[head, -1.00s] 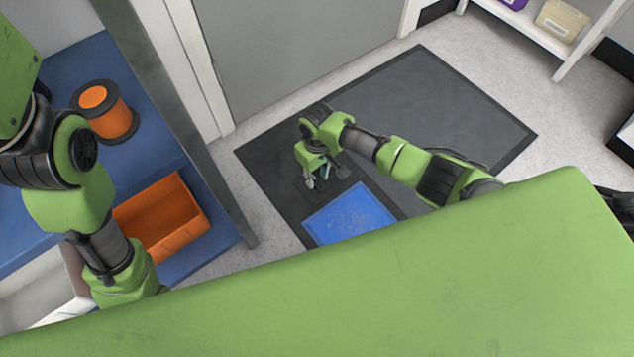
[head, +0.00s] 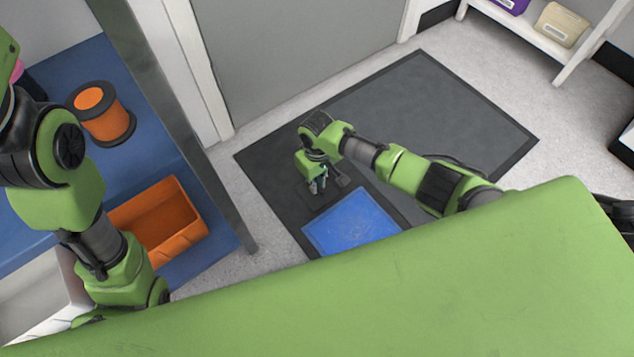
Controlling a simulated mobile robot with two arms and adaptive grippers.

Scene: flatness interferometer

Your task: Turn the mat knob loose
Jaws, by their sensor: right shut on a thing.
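The dark grey mat (head: 440,110) with a black border lies on the floor in front of the grey door. A blue pad (head: 353,220) lies at its near end. My right gripper (head: 318,188) points down over the dark part of the mat, just behind the blue pad. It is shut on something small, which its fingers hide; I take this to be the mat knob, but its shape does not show. My left arm (head: 85,190) comes in at the left, and its gripper is out of view.
A blue-topped bench at the left holds an orange spool (head: 100,112) and an orange bin (head: 160,228). A grey post (head: 195,150) stands between bench and mat. A white shelf (head: 530,30) with boxes is at the far right. Most of the mat is clear.

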